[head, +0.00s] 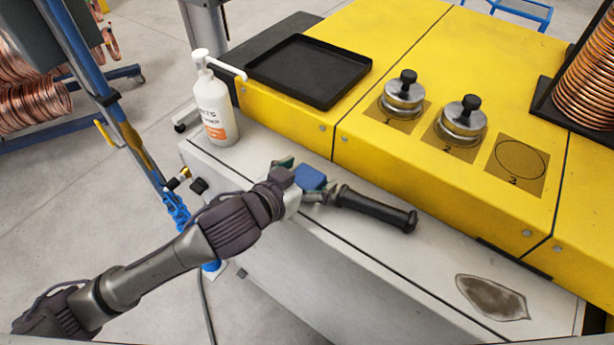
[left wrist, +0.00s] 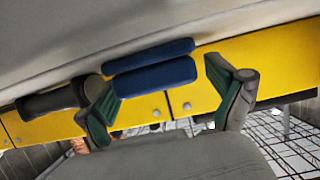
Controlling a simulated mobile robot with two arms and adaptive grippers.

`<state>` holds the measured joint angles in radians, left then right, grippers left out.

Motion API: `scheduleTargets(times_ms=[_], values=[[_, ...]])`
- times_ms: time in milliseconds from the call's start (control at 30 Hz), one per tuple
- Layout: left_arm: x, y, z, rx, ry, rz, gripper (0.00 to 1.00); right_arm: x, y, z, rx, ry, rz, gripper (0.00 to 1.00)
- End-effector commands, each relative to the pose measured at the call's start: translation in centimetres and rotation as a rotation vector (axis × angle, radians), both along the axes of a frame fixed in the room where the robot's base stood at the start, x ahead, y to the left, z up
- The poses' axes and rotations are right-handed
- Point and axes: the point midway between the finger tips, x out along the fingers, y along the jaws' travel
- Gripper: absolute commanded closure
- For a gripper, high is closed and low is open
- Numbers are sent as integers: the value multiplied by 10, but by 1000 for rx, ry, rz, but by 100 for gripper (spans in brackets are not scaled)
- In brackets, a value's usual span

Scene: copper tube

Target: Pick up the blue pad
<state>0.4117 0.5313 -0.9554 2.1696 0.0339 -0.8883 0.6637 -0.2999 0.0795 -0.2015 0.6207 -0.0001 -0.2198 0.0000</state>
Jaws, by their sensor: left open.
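The blue pad (head: 311,177) is on the light grey ledge, beside a black handle (head: 374,208) lying there. My left gripper (head: 298,181) is open and close to the pad in the head view, partly covering it. In the left wrist view the blue pad (left wrist: 152,76) shows as two blue bands just beyond and between the green-lined fingers of my open left gripper (left wrist: 163,76). The black handle (left wrist: 50,101) lies left of the left finger there. I cannot tell whether either finger touches the pad. My right gripper is not in view.
A white pump bottle (head: 215,112) stands on the ledge, left of the yellow bench (head: 390,45). The bench holds a black tray (head: 308,70), two metal weights (head: 403,95) and a copper coil (head: 588,85).

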Motion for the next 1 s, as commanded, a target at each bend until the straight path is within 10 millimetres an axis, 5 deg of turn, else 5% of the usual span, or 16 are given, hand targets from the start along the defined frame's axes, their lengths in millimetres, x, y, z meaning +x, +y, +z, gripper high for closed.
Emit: scheduleTargets(times_ms=[133,500,1000], values=[[0,0,0,0,0,0,6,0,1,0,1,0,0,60],[0,0,0,0,0,0,65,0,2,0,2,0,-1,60],[0,0,17,-3,-2,-1,66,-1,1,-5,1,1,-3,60]])
